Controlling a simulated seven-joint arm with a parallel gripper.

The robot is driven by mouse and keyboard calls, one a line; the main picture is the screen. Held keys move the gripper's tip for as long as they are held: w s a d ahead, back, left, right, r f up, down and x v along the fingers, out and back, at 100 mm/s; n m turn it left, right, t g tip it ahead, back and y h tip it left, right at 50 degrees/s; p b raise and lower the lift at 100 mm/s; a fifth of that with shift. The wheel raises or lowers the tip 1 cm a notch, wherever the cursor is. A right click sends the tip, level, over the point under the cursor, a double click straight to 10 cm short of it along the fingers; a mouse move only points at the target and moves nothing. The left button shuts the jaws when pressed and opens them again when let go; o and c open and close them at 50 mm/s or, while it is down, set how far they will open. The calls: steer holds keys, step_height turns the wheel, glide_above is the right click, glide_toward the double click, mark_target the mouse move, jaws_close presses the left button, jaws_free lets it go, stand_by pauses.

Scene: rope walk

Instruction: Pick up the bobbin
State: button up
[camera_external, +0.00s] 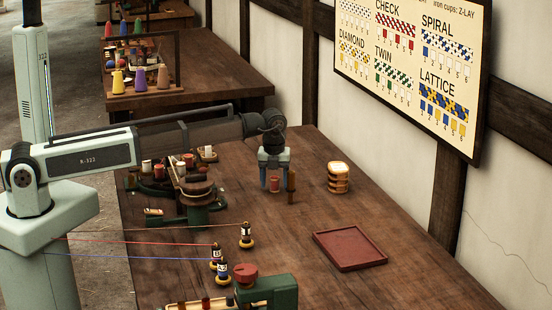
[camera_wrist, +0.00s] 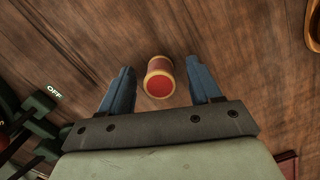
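A small red bobbin with pale tan rims (camera_wrist: 158,78) stands on the wooden table in the wrist view. My gripper (camera_wrist: 158,86) is open, with one blue-grey finger on each side of the bobbin and a visible gap to both. How high the fingertips are above the table is hard to tell.
A brown upright piece (camera_external: 291,186) stands close to the right of my gripper. A dark red tray (camera_external: 350,247) lies nearer the front. A green machine with bobbins (camera_external: 196,197) is at the left, with threads and spools in front.

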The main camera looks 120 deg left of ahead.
steer(key=c, duration=1.1)
steer(key=shift+r, duration=0.15)
